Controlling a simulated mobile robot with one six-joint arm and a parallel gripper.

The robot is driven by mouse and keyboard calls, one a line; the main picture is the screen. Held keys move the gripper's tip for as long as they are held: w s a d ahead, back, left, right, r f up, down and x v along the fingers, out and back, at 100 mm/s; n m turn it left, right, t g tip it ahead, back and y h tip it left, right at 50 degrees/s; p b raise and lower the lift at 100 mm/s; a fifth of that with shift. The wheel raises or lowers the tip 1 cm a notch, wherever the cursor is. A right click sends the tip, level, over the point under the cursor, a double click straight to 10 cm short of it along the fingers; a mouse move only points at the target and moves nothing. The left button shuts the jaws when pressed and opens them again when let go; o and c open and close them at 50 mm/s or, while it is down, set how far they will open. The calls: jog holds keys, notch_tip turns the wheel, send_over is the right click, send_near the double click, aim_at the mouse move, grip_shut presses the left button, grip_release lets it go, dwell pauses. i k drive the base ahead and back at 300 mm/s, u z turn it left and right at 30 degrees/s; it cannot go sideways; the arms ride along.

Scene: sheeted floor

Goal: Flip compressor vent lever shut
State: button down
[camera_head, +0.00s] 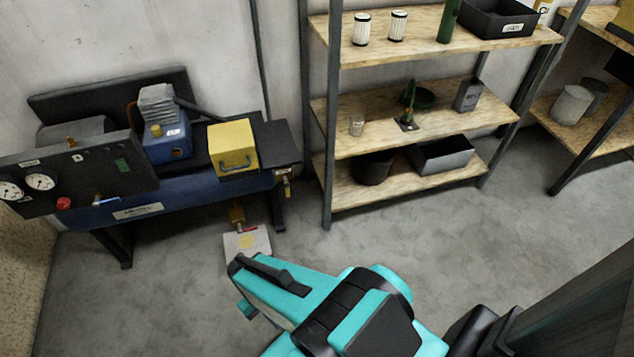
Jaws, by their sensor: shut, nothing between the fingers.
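The compressor (190,192) is a blue tank on dark legs at the left, against the wall. Under its right part, a brass valve (237,214) with a small red lever (248,229) sits just above a pale plate with a yellow mark (247,243). A blue-handled lever (105,199) is on the front left, and another brass valve (285,182) is at the right end. No readable label shows which is the vent lever. My gripper (238,266) is at the end of my teal arm, just below the pale plate in the picture. It is shut and empty; its fingertips are hard to make out.
A black panel with gauges (40,181) and a red knob stands at the compressor's left. A yellow box (232,148) sits on top. A wooden shelf unit (440,115) with filters and bins stands to the right. The concrete floor (420,225) before the shelves is clear.

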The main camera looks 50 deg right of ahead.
aim_at(287, 184)
jog(key=u, duration=0.75)
jog(key=k, duration=0.1)
jog(key=z, duration=1.9)
jog(key=k, duration=0.9)
jog(key=u, duration=0.1)
jog(key=i, duration=0.65)
jog(key=u, duration=0.05)
